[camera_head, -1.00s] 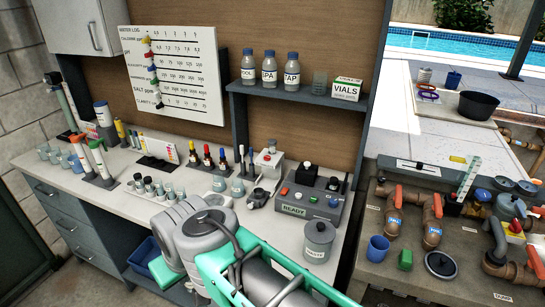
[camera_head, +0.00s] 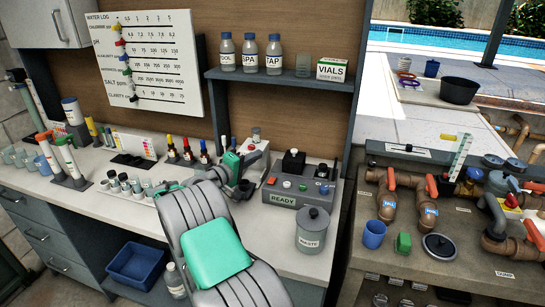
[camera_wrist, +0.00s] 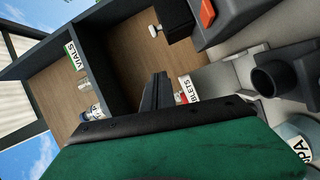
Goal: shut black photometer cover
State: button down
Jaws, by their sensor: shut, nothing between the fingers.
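My gripper (camera_head: 257,158) is shut and empty, above the counter just left of the photometer. In the wrist view its dark fingers (camera_wrist: 156,90) are together, with the photometer's orange button (camera_wrist: 207,13) at upper right and a black block (camera_wrist: 181,26) beside it.
A dark grey cup-like piece (camera_head: 245,188) sits below my gripper; it also shows in the wrist view (camera_wrist: 275,78). A lidded WASTE pot (camera_head: 312,230) stands in front of the photometer. Dropper bottles (camera_head: 188,150) stand to the left. The shelf (camera_head: 280,80) overhangs behind.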

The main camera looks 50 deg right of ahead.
aim_at(294, 159)
jog(key=d+p, duration=0.2)
jog(key=d, duration=0.6)
jog(key=shift+d, duration=0.4)
jog(key=s, duration=0.1)
jog(key=s+d+p, duration=0.1)
jog(key=s+p, duration=0.1)
jog(key=shift+s+d+f, duration=0.1)
jog(key=shift+d+f, duration=0.1)
jog(key=shift+f, duration=0.15)
jog(key=shift+s+d+f, duration=0.1)
jog(key=shift+s+f, duration=0.15)
jog(key=shift+s+d, duration=0.1)
jog(key=shift+s, duration=0.1)
jog(key=s+d, duration=0.1)
jog(key=s, duration=0.2)
jog(key=s+d, duration=0.1)
jog(key=s, duration=0.2)
jog(key=s+d+b, duration=0.1)
jog(key=s+d, duration=0.1)
jog(key=s, duration=0.2)
jog(key=shift+d, duration=0.1)
